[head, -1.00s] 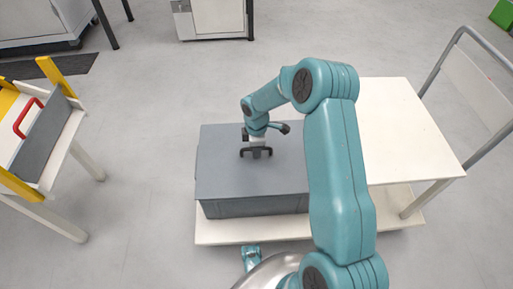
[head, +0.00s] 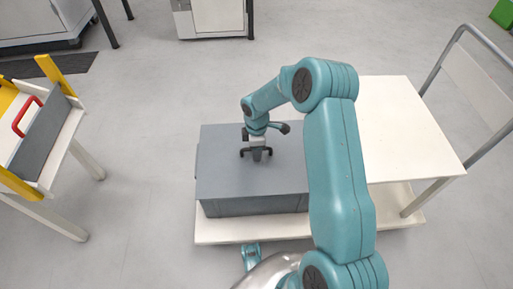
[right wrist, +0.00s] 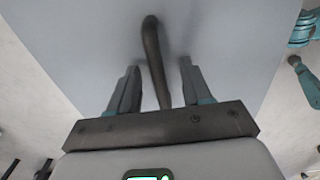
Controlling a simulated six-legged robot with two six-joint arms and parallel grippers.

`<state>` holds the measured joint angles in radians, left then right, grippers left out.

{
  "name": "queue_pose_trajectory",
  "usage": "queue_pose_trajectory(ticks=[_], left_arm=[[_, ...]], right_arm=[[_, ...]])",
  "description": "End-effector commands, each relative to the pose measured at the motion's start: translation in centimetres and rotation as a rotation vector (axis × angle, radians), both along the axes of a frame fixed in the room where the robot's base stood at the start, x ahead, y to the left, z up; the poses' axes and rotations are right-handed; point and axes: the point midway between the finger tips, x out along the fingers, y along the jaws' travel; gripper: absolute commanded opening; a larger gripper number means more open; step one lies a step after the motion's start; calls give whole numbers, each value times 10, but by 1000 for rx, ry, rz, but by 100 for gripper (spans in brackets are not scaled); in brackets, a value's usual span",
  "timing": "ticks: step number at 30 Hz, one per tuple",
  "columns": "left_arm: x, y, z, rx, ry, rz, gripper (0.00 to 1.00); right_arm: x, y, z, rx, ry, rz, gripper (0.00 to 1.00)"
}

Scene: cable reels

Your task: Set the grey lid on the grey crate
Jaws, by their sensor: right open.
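The grey lid (head: 222,178) lies flat on the grey crate (head: 257,207) and covers its top, with its edges about in line with the crate's walls. A dark bar handle (head: 242,153) stands up from the lid's middle. My right gripper (head: 257,153) is down at this handle. In the right wrist view, my right gripper (right wrist: 160,72) is open, with one finger on each side of the handle (right wrist: 153,55) and a gap visible on both sides. My right arm hides the right part of the lid and crate.
The crate stands on the low deck (head: 225,232) of a pale cart whose higher top (head: 405,130) is bare.

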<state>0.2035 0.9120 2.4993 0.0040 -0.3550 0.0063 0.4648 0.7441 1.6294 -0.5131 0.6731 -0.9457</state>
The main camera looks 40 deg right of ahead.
Motion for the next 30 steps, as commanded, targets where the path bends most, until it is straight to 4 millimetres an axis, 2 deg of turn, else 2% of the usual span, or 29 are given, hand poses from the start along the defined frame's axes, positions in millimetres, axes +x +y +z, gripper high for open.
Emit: queue_pose_trajectory(ticks=[5,12,18,24,30], left_arm=[[-3,-3,18,-2,6,-10,0],[-8,-8,41,-6,14,-31,0],[-12,-11,54,-9,21,-44,0],[-13,-12,58,-9,23,-49,0],[-13,-12,58,-9,23,-50,0]], right_arm=[[1,-1,38,-2,-4,0,49],[1,0,104,-2,-6,0,49],[1,0,144,-1,-4,0,49],[1,0,162,-1,-3,0,49],[0,0,163,-1,-2,0,49]])
